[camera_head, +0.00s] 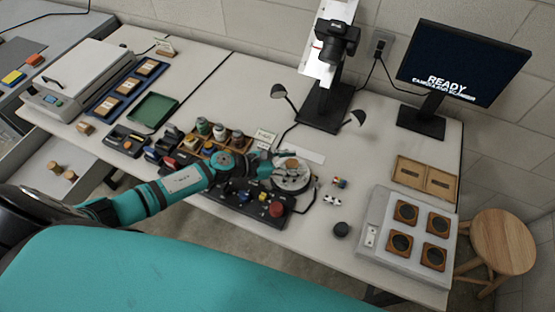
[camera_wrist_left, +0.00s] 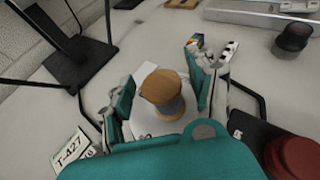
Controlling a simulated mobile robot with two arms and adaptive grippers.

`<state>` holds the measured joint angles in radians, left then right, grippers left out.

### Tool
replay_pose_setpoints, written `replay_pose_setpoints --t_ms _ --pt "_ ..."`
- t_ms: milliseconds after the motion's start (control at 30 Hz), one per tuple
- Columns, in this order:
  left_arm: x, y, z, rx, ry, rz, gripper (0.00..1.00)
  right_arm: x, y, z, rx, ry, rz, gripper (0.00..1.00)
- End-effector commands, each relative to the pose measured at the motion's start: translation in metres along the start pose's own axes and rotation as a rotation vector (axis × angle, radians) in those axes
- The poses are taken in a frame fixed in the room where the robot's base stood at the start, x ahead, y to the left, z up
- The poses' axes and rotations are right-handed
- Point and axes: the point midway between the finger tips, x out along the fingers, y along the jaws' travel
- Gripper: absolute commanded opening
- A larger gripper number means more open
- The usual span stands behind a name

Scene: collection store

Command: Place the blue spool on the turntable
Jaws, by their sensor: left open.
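The spool (camera_wrist_left: 163,92) has a tan wooden top and a grey-blue winding below it. It stands upright on the pale round turntable (camera_wrist_left: 147,127). The turntable also shows in the head view (camera_head: 294,184), with the spool's tan top (camera_head: 290,163) above it. My left gripper (camera_wrist_left: 167,98) is open, with one finger on each side of the spool; a gap shows beside it. In the head view my left gripper (camera_head: 282,170) reaches over the turntable from the left and partly hides it. My right gripper is not in view.
A black control box with a red button (camera_head: 276,209) sits in front of the turntable. A camera stand (camera_head: 325,103) with lamps is behind. A rack of several spools (camera_head: 203,150) is left.

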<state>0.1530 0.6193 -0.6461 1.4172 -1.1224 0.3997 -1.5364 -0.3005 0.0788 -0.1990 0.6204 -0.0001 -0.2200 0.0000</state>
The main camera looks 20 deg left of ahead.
Motion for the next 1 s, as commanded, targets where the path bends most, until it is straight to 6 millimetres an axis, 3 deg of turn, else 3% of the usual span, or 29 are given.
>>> replay_pose_setpoints --t_ms 500,700,1000 --pt "-0.101 0.000 -0.004 -0.002 0.003 0.000 0.58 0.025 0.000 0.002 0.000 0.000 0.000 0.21" --pt "-0.118 0.000 -0.001 0.000 0.000 0.000 0.58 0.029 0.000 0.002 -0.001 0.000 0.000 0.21" --pt "-0.120 0.000 0.001 0.000 -0.001 0.000 0.58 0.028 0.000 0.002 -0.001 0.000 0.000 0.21"
